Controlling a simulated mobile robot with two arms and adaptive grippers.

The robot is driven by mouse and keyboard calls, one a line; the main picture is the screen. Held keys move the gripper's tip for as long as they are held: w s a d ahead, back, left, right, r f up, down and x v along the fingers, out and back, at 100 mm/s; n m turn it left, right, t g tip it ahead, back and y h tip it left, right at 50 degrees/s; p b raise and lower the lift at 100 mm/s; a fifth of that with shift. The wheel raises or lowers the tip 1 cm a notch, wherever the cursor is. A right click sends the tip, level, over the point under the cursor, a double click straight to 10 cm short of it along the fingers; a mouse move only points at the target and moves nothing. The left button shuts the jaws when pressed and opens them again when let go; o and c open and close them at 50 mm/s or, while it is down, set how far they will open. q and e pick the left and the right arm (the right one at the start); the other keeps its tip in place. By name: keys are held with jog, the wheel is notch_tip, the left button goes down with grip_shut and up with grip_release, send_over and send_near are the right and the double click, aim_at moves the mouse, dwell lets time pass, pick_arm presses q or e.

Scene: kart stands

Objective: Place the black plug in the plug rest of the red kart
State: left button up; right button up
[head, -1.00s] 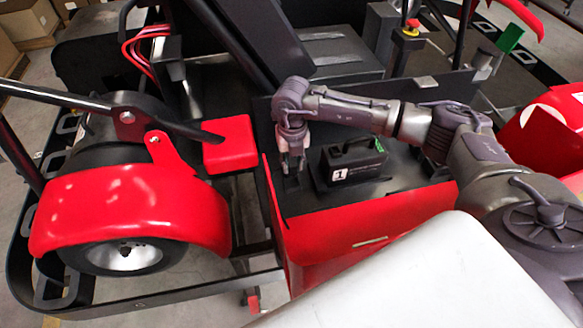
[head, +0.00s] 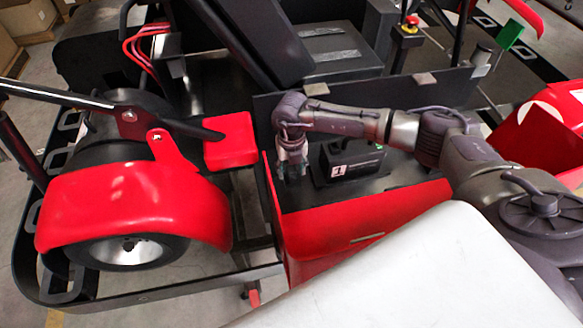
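The red kart (head: 140,206) fills the left and middle of the head view. My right gripper (head: 291,172) points down over the dark floor of its red-edged side pod (head: 345,226), just left of a black battery box (head: 348,160) labelled 1. The fingertips are small and dark against the floor, so I cannot tell whether they are open or shut, or whether they hold anything. I cannot make out the black plug or the plug rest; they may be hidden at or behind the gripper. My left gripper is not in view.
A black upright panel (head: 390,92) runs behind the battery box, close to my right arm. The rear wheel (head: 130,250) under its red fender is at left. A red emergency button (head: 411,20) and green block (head: 510,34) are at upper right.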

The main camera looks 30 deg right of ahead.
aim_at(291, 169)
jog(key=shift+r+p, duration=0.3)
jog(key=shift+r+b, duration=0.3)
jog(key=shift+b, duration=0.1)
notch_tip(291, 169, up, 11)
jog(key=b, duration=0.3)
jog(key=shift+b, duration=0.3)
jog(key=shift+r, duration=0.1)
